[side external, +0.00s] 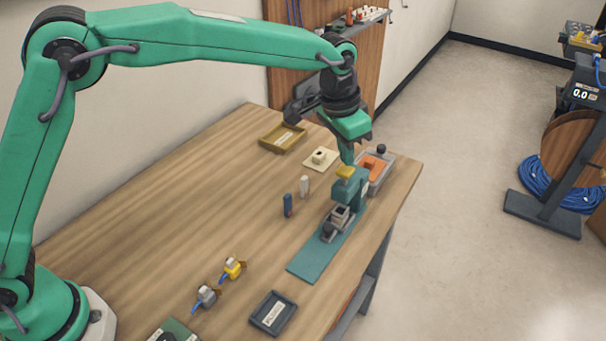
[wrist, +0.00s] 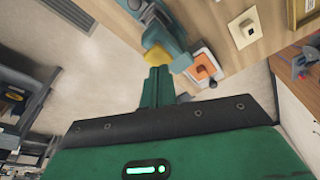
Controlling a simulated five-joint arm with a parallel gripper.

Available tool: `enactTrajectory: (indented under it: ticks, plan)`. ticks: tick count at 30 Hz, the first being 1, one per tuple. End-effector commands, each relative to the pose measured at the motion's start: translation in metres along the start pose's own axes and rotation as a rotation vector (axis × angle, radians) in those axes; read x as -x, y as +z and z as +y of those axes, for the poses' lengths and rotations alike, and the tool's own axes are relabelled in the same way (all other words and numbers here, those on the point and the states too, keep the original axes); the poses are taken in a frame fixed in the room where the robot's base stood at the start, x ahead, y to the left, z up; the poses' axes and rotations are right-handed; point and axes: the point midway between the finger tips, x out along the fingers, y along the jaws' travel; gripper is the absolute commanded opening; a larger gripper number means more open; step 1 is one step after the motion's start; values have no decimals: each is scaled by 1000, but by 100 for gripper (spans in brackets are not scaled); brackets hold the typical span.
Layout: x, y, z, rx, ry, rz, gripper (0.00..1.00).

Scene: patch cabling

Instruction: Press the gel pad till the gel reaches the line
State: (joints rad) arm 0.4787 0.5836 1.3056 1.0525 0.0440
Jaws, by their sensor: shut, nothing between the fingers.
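A teal press-like stand (side external: 349,190) is on the table near its right edge, with a small yellow pad (side external: 345,172) on top. My gripper (side external: 347,160) is shut and empty, pointing down with its tips at or just above the yellow pad. In the wrist view, the green fingers (wrist: 159,72) end close against the yellow pad (wrist: 156,57); I cannot tell whether they touch it. An orange block (side external: 373,165) sits in a pale tray beside the stand. I cannot make out which piece is the gel pad, nor any gel level or line.
A white block on a cream plate (side external: 320,158) and a tan tray (side external: 283,137) are behind. Blue (side external: 288,205) and pale (side external: 304,187) cylinders stand left of the press. Two small connectors and a dark tray (side external: 273,313) are in front. The table's left middle is clear.

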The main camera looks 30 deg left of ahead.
Motion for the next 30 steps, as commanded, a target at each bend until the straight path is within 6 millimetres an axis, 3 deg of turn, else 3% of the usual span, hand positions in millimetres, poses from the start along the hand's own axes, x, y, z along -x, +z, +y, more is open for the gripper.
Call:
enactTrajectory:
  ticks: [30]
  plan:
    - [-26, 6, 0, 0, 0, -2, 0]
